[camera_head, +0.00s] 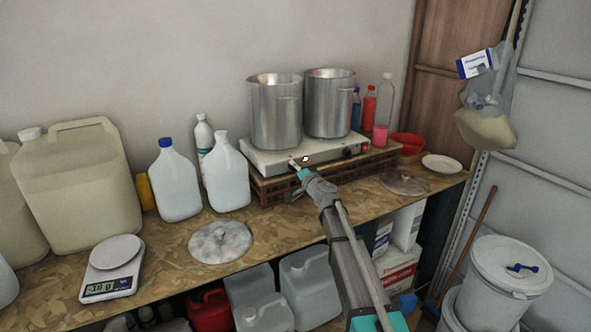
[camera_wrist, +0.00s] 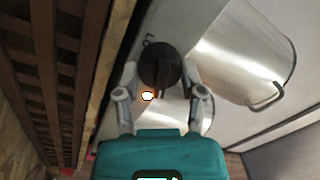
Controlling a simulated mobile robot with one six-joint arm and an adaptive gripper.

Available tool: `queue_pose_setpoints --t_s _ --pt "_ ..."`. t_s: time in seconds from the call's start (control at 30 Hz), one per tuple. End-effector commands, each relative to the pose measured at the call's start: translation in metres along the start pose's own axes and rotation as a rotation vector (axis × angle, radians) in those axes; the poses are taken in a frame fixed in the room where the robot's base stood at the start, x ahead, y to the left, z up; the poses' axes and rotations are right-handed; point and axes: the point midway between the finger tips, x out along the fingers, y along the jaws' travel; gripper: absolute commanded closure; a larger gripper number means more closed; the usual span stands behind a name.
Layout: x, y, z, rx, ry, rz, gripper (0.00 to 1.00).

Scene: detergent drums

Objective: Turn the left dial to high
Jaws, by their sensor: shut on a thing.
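The left dial (camera_wrist: 160,64) is a round black knob on the hot plate's front. It sits between the two fingers of my gripper (camera_wrist: 160,82) in the wrist view, and the gripper is shut on it. In the head view my gripper (camera_head: 300,168) reaches the left part of the front of the white hot plate (camera_head: 263,160) and hides the left dial. I cannot read the dial's setting. The right dial (camera_head: 348,152) is black and free, farther right on the same front.
Two steel pots (camera_head: 276,115) (camera_head: 329,105) stand on the hot plate. It rests on a slatted wooden crate (camera_head: 280,189). White jugs (camera_head: 229,175) stand left, and a red bowl (camera_head: 408,143) and bottles (camera_head: 383,112) right. A round lid (camera_head: 220,242) lies in front.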

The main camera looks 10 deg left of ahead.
Motion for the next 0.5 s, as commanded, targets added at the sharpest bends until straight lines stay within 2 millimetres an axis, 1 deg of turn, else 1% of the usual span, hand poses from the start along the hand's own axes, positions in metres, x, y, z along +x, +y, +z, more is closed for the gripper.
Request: queue_pose_setpoints --t_s 0.1,0.13,0.27,0.3,0.5 --pt "-0.0008 -0.0006 0.0019 -0.003 -0.003 -0.002 0.96" --pt "-0.0008 -0.0006 0.0019 -0.003 -0.003 -0.002 0.43" --pt "-0.0008 -0.0004 0.0013 -0.003 -0.002 -0.001 0.19" --pt "-0.0007 -0.0003 0.0011 -0.003 -0.002 -0.001 0.13" --pt "-0.0005 0.0000 0.0004 -0.002 -0.001 0.000 0.13"
